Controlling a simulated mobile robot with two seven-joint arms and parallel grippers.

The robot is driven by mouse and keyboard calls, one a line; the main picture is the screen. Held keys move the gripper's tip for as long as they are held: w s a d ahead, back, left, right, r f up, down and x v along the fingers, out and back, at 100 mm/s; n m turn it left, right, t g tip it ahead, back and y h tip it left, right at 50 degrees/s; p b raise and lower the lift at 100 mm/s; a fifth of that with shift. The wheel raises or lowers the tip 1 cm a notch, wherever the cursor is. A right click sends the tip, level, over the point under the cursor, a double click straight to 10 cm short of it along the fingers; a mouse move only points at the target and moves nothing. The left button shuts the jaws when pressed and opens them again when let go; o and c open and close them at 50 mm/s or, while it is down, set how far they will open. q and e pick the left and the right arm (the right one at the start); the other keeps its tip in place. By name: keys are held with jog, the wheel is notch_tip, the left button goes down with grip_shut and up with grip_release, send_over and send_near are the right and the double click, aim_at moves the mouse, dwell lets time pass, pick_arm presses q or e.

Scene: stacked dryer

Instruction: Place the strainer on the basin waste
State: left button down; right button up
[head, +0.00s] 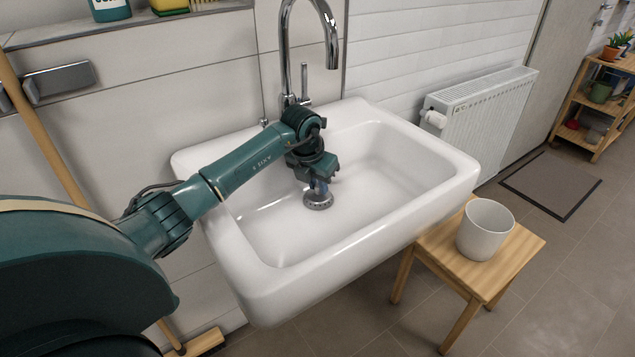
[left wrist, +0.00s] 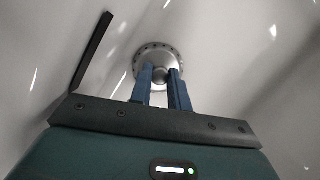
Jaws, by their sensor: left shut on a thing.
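The strainer (head: 318,201) is a round metal disc with holes around its rim and a knob in the middle. It is low inside the white basin (head: 261,290), near the basin floor. In the left wrist view the strainer (left wrist: 147,55) is just beyond the blue fingers. My left gripper (head: 318,187) is shut on the strainer's knob from above; its fingers also show in the left wrist view (left wrist: 161,75). The basin waste is not visible; I cannot tell whether it is under the strainer or whether the strainer touches the basin. My right gripper is not in view.
A chrome tap (head: 288,62) arches over the back of the basin. A wooden stool (head: 516,246) with a white pot (head: 485,228) stands at the right front. A radiator (head: 481,115) is on the wall. A broom handle (head: 42,135) leans at the left.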

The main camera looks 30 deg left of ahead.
pick_arm(q)
jog(key=shift+f, duration=0.15)
jog(key=c, duration=1.3)
grip_release()
